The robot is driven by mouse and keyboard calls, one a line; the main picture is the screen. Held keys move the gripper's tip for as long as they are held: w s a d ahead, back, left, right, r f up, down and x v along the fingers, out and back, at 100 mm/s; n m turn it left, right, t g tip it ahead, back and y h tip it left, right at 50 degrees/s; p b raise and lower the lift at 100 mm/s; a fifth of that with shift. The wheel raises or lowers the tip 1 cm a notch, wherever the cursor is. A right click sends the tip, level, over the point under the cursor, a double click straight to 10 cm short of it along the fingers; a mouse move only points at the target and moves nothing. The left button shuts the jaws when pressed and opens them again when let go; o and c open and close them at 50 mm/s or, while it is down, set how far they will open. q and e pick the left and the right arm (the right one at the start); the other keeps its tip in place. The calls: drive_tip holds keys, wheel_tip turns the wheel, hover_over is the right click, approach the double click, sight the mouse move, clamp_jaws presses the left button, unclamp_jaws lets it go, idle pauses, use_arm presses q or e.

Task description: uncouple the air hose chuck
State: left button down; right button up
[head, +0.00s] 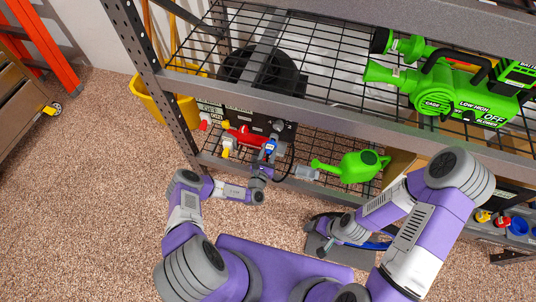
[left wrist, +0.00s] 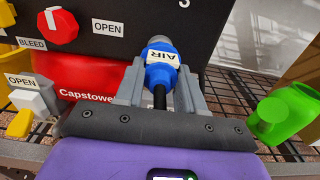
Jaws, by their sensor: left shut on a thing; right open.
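The blue air hose chuck (left wrist: 160,68), with a white AIR label, sits between my left gripper's fingers (left wrist: 158,90) in the left wrist view. Those fingers are shut on its sides. A grey metal fitting shows behind the chuck, against the black panel (left wrist: 110,18); whether the two are joined cannot be told. A black hose (left wrist: 160,97) leaves the chuck toward the palm. In the head view the chuck (head: 270,147) is at the panel's front, just beyond my left gripper (head: 267,157). My right gripper (head: 327,246) is open, low over the floor, away from the panel.
The upper shelf (head: 330,112) overhangs. A green blower (head: 450,92) lies above.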

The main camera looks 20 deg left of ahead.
sight(268, 154)
use_arm(q)
drive_tip(key=shift+w+b, duration=0.4)
drive_tip(key=shift+w, duration=0.7)
drive_tip(key=c, duration=0.6)
unclamp_jaws()
drive_tip(key=s+p, duration=0.2)
drive_tip(key=s, duration=0.4)
drive_tip(key=shift+s+a, duration=0.1)
drive_tip(key=shift+s, duration=0.7)
